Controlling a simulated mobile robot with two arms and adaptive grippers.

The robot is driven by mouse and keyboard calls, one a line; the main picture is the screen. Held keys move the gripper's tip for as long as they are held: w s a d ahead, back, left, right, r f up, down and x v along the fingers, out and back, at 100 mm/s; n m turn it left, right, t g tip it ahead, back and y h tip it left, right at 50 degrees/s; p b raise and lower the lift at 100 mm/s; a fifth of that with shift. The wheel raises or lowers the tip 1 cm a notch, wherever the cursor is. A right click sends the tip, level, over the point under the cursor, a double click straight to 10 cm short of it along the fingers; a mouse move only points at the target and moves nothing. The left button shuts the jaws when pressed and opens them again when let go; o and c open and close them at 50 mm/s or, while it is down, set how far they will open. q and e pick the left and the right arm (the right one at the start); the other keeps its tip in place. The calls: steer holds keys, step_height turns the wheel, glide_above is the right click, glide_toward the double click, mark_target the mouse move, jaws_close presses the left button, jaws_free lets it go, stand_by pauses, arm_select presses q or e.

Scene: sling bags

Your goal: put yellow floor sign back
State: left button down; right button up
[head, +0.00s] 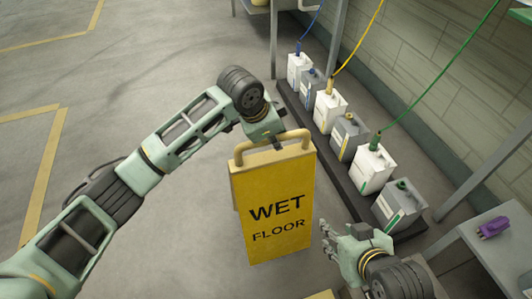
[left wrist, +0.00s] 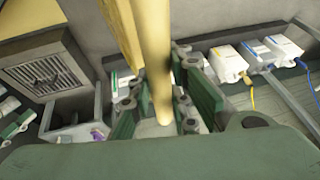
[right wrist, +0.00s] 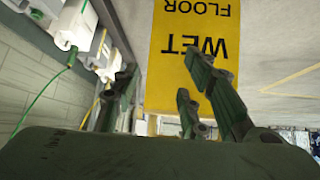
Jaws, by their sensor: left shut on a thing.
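The yellow floor sign (head: 273,205) reads WET FLOOR and hangs upright from my left gripper (head: 277,140) in the head view. The left gripper is shut on the sign's top handle; in the left wrist view the handle bar (left wrist: 155,70) passes between the fingers. The sign (right wrist: 195,60) also shows in the right wrist view, upside down, beyond my right fingers. My right gripper (head: 335,245) is to the right of the sign's lower part, with its fingers spread and nothing between them. Whether the sign's bottom touches the floor is hard to tell.
Several white and grey jugs (head: 375,168) stand in a row on a dark low platform (head: 345,165) along the wall, right of the sign. A grey table (head: 500,245) with a purple object (head: 493,227) is at the right. Open floor with yellow lines (head: 45,170) lies left.

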mark_target(267, 152)
arm_select(q)
steer(key=shift+w+a+f, duration=0.3)
steer(key=shift+a+f, duration=0.05)
steer(key=shift+a, duration=0.2)
steer(key=shift+w+a+f, duration=0.25)
steer(key=shift+a+f, duration=0.05)
steer(key=shift+a, duration=0.25)
step_height(267, 152, down, 4)
steer(key=shift+r+b, duration=0.1)
steer(key=shift+b, duration=0.9)
arm_select(e)
steer(key=w+a+r+t+y, duration=0.1)
steer(key=w+a+r+t, duration=0.2)
steer(key=w+r+t, duration=0.3)
step_height(267, 152, up, 3)
steer(key=shift+w+r+y, duration=0.15)
steer(key=shift+w+y, duration=0.25)
steer(key=shift+w, duration=0.3)
arm_select(q)
steer(key=c, duration=1.6)
jaws_free()
steer(key=shift+s+f, duration=0.1)
steer(key=shift+f, duration=0.15)
arm_select(e)
steer(key=shift+s+f, duration=0.1)
steer(key=shift+f, duration=0.1)
